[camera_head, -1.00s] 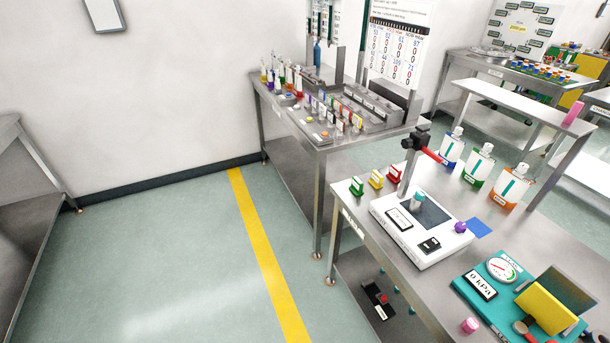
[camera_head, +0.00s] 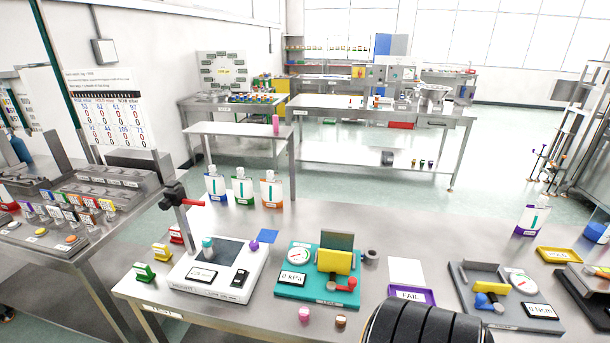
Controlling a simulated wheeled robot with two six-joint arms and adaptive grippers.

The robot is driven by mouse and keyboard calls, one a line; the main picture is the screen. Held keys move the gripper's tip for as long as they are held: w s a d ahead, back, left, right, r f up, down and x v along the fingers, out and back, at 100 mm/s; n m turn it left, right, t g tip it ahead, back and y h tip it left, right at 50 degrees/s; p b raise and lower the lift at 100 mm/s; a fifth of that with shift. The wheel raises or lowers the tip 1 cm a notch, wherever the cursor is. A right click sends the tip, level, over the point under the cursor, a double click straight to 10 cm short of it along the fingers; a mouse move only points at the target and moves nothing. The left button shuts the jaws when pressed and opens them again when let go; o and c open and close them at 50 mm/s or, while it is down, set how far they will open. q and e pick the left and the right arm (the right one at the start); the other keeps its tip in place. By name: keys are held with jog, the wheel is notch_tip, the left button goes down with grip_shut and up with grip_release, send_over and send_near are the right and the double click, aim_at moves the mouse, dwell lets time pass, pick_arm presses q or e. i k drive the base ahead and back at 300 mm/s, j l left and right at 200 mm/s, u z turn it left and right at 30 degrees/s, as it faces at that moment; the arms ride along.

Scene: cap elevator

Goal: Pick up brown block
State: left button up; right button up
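A small brown block (camera_head: 341,321) stands near the front edge of the steel table (camera_head: 390,221), at the bottom of the view. A small pink piece (camera_head: 304,314) of similar size stands just left of it. The brown block is apart from the teal gauge unit (camera_head: 303,290) behind it. Neither gripper's fingers show in the view, so I cannot tell whether they are open or shut.
A dark ribbed rounded form (camera_head: 425,325) fills the bottom edge right of the block. A white stand unit (camera_head: 215,272), a purple FAIL tray (camera_head: 412,295) and a grey gauge unit (camera_head: 505,300) also occupy the table.

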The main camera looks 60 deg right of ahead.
aim_at(341, 319)
jog(key=z, duration=2.1)
